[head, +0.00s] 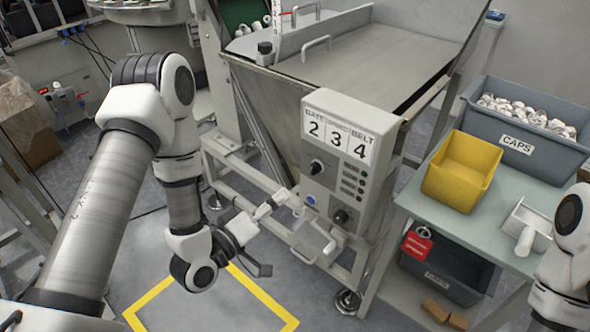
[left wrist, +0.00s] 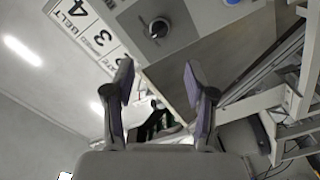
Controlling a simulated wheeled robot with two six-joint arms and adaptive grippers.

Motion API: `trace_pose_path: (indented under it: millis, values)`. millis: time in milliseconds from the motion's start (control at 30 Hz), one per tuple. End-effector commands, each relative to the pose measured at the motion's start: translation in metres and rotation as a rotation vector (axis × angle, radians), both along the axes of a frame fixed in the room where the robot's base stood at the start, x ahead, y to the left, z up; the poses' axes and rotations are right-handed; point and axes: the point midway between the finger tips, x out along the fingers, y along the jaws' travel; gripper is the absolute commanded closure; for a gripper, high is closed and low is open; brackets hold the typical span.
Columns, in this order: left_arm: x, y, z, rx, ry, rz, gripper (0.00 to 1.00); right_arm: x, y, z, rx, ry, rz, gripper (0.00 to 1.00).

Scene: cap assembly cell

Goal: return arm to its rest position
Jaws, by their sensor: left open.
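My left arm (head: 180,190) comes in from the left of the head view and bends down at its elbow. My left gripper (head: 270,237) is open, just left of the lower part of the control box (head: 328,180). Its two fingers stand apart with nothing between them in the left wrist view (left wrist: 158,82). The box, with its numbers 2, 3, 4 and black knobs, also shows upside down in the left wrist view (left wrist: 135,25). I cannot tell whether a finger touches the box. Part of my right arm (head: 568,260) shows at the right edge; its gripper is outside the view.
A metal hopper (head: 375,60) stands behind the control box. On the right bench (head: 430,209) are a grey CAPS bin (head: 513,144), an empty yellow bin (head: 462,170) and a white scoop-like piece (head: 526,232). A red tag (head: 416,246) hangs at the bench front. Yellow tape (head: 152,302) marks the floor.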

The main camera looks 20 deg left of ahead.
Motion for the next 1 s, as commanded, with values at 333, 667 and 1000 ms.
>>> trace_pose_path:
  millis: [333, 667, 1000]
  values:
    - [-0.021, -0.020, 0.003, 0.056, 0.133, -0.045, 0.44, 0.000, 0.000, 0.055, 0.000, 0.000, 0.000, 0.60]
    - [-0.184, 0.019, -0.154, 0.822, 1.057, -0.279, 0.44, 0.000, 0.000, 0.092, 0.000, 0.000, 0.000, 0.60]
    - [-0.240, 0.032, -0.163, 0.948, 1.276, -0.469, 0.44, 0.000, 0.000, 0.090, 0.000, 0.000, 0.000, 0.60]
